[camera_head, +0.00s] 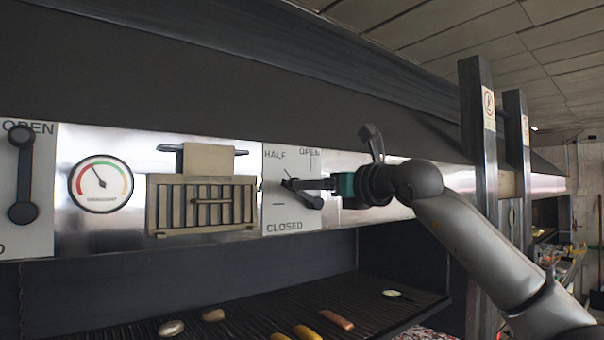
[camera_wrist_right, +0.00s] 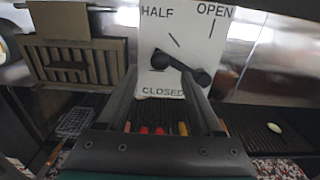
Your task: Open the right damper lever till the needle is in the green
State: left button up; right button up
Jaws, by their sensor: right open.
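The right damper plate (camera_head: 275,212) is white, marked HALF, OPEN and CLOSED. Its dark lever (camera_head: 310,201) slants down to the right, its lower right end off the HALF and OPEN marks. The lever also shows in the right wrist view (camera_wrist_right: 203,77). My right gripper (camera_head: 308,184) is open at the lever. In the wrist view its fingers (camera_wrist_right: 160,80) point at the plate, the right one overlapping the lever; contact cannot be told. The round gauge (camera_head: 101,184) has a coloured arc; its needle leans up and left. My left gripper is out of view.
A slatted vent box (camera_head: 160,205) projects from the panel between gauge and plate. A left lever (camera_head: 22,175) stands upright by OPEN. Below is a dark grill (camera_head: 250,300) with several food pieces. Dark posts (camera_head: 478,130) stand at the right, close to my arm.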

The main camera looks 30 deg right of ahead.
jog(key=w+p, duration=0.1)
jog(key=w, duration=0.3)
jog(key=shift+w+a+p, duration=0.2)
jog(key=shift+w+p, duration=0.15)
grip_shut()
dwell(1.2)
